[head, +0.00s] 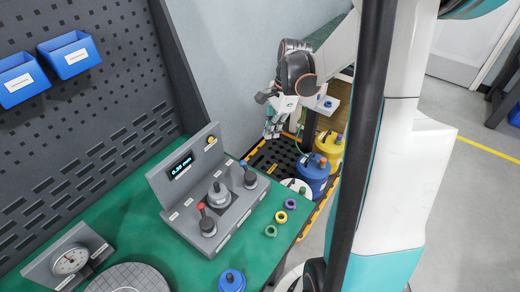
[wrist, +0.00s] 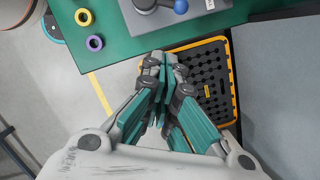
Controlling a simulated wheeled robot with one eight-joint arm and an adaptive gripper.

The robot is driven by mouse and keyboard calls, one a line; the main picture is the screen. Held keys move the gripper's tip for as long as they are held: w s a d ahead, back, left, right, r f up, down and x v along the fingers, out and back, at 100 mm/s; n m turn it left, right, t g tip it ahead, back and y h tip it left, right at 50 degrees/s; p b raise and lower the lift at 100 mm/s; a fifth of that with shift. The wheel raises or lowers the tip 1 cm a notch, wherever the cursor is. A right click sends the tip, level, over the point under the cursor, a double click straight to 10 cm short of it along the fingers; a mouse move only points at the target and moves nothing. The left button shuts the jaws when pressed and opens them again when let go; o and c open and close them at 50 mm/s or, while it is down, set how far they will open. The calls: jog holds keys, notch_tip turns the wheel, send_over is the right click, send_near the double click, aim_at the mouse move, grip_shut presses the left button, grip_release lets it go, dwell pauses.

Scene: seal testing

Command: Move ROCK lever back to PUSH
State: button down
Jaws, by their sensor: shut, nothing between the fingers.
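A grey control console (head: 190,228) stands on the green bench. It carries a red-tipped lever (head: 207,224), a grey round knob (head: 218,194) in the middle and a blue-tipped lever (head: 249,177) at the right. The labels are too small to read, so I cannot tell which one is ROCK or PUSH. My gripper (head: 270,134) is beyond the console's right end, apart from it, above the black tray area. In the wrist view my gripper (wrist: 159,62) is shut and empty, with the console corner (wrist: 150,22) and the blue lever tip (wrist: 181,6) ahead.
Purple (head: 290,204), yellow (head: 281,217) and green (head: 271,231) rings lie on the bench's right side. Blue (head: 314,175) and yellow (head: 330,149) canisters stand beyond, near a black tray with a yellow edge (wrist: 233,80). A dial gauge (head: 70,262) sits at the left.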

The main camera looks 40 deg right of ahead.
aim_at(248, 173)
jog(key=shift+w+a+f+b, duration=0.15)
jog(key=shift+a+f+b, duration=0.7)
jog(key=shift+f, duration=0.9)
jog(key=shift+w+a+f+b, duration=0.2)
jog(key=shift+a+f+b, duration=0.35)
jog(key=shift+a+f, duration=0.9)
jog(key=shift+w+a+f+b, duration=0.15)
jog(key=shift+a+f+b, duration=0.55)
jog(key=shift+f, duration=1.4)
